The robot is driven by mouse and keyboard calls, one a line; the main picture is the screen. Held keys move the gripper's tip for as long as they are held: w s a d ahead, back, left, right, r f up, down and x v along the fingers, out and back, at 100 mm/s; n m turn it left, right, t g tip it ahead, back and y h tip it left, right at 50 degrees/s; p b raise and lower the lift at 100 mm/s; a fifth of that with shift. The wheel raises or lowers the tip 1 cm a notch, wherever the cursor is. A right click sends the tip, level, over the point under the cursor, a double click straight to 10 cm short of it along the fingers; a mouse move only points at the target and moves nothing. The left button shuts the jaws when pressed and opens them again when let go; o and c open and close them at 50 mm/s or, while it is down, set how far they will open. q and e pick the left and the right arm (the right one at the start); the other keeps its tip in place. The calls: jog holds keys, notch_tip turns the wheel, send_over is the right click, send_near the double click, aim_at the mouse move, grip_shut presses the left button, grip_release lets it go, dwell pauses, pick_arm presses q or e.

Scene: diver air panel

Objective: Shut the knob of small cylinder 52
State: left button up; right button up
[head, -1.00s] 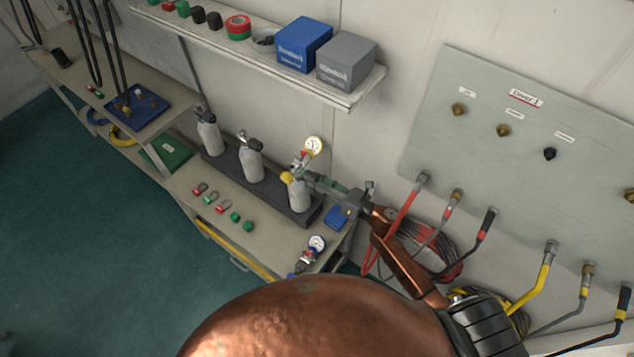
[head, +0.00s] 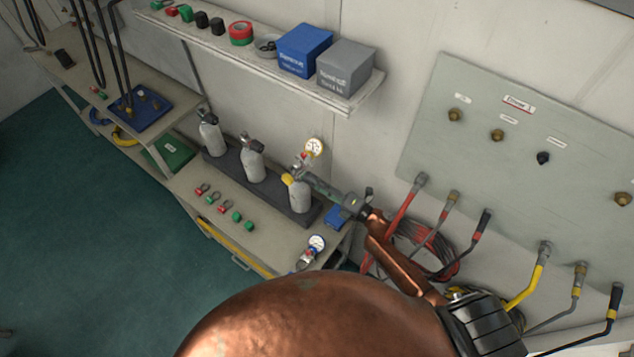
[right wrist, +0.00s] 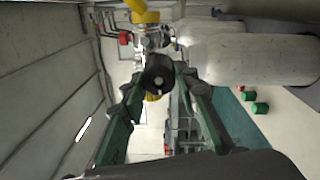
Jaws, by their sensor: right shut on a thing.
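Three small grey cylinders stand in a dark rack (head: 225,170) on the bench: a left one (head: 209,137), a middle one (head: 253,165) and a right one (head: 300,198). I cannot read their numbers. The right one carries a gauge (head: 314,147) and a yellow part at its valve. My right gripper (head: 308,179) reaches in from the right at this valve. In the right wrist view its green fingers are shut on a round black knob (right wrist: 158,72). A pale cylinder body (right wrist: 250,60) lies beside it there. My left gripper is not in view.
A shelf (head: 350,100) with a blue box (head: 304,50) and a grey box (head: 345,64) hangs above. A second gauge (head: 316,243) stands near the bench's front. Red and green small parts lie before the rack. A hose panel (head: 490,160) is at right.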

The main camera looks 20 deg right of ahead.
jog(key=shift+d+n+g+h+p, duration=0.15)
jog(key=shift+n+p, duration=2.05)
jog(key=shift+n, duration=6.55)
jog(key=shift+n+g+h+p, duration=0.15)
jog(key=shift+n+p, duration=2)
jog(key=shift+n, duration=6.6)
jog(key=shift+r, duration=0.1)
jog(key=o, duration=1.1)
jog(key=shift+w, duration=0.1)
jog(key=shift+o, duration=0.2)
jog(key=shift+d, duration=0.1)
